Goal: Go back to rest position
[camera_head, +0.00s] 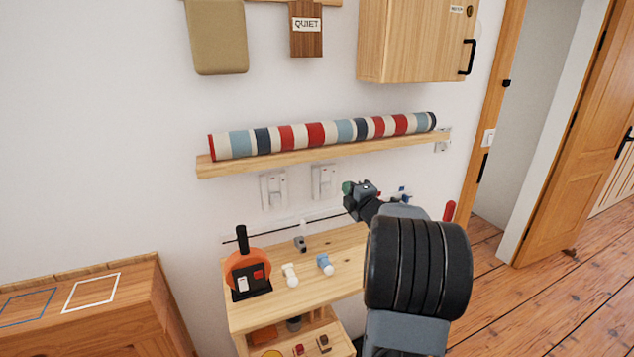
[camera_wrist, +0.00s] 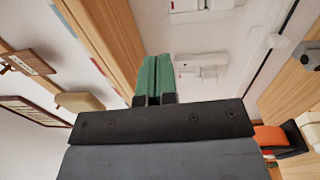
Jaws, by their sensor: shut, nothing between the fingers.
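My gripper (camera_head: 348,187) is raised above the small wooden table, in front of the white wall and below the wall shelf. In the wrist view its green fingers (camera_wrist: 153,78) are shut side by side with nothing between them. In the head view my dark arm hides part of the gripper and the right side of the table.
A wooden shelf (camera_head: 300,161) bears a striped roll (camera_head: 320,134). The wooden table (camera_head: 318,290) holds an orange round item (camera_head: 247,268) with a black upright handle, and small white and blue pieces. A wall cabinet (camera_head: 415,40) hangs above. Floor (camera_head: 540,310) is open at right.

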